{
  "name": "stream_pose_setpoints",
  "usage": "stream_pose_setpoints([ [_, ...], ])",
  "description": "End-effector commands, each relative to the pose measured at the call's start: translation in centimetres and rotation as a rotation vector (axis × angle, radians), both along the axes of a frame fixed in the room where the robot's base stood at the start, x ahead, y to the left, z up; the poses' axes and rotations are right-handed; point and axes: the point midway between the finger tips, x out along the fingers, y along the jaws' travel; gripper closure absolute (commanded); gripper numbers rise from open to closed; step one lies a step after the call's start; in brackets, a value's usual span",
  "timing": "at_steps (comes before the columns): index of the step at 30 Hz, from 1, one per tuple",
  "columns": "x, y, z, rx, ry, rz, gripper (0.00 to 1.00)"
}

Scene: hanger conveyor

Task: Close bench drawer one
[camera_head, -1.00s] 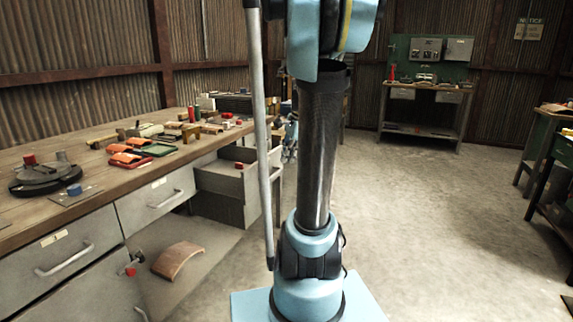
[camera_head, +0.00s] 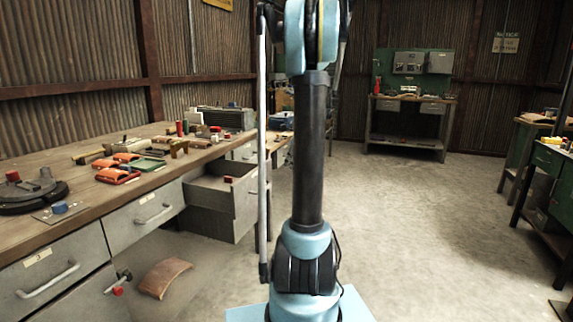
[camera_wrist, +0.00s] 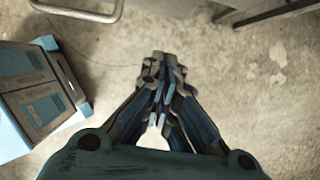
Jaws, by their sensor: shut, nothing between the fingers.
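The wooden-topped bench (camera_head: 85,197) runs along the left side of the head view, with grey drawers in its front. One grey drawer (camera_head: 243,204) near its far end is pulled open, with a small red item (camera_head: 228,179) in it. Two nearer drawers (camera_head: 143,215) (camera_head: 50,272) with bar handles look closed. I cannot read their labels, so which is drawer one is unclear. My gripper (camera_wrist: 162,92) is shut and empty above the concrete floor in the wrist view; the head view does not show its fingers. A bar handle (camera_wrist: 85,12) shows at the wrist view's upper left.
A curved brown panel (camera_head: 165,278) lies low beside the bench front. Tools and orange parts (camera_head: 118,176) cover the bench top. A green-backed workbench (camera_head: 408,110) stands at the back, and green benches (camera_head: 549,165) at the right. Open floor (camera_head: 430,220) lies between.

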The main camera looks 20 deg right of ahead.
Motion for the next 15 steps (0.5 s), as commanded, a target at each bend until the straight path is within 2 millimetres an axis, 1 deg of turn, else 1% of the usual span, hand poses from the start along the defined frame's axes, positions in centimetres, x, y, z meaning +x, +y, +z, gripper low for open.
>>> stream_pose_setpoints([
  [3, 0.5, 0.7, -2.0, 0.0, 0.0, 0.002, 1.0],
  [12, 1.6, 2.4, -6.8, -0.001, -0.001, 0.003, 1.0],
  [15, 2.5, 3.7, -6.5, 0.0, -0.001, 0.005, 1.0],
])
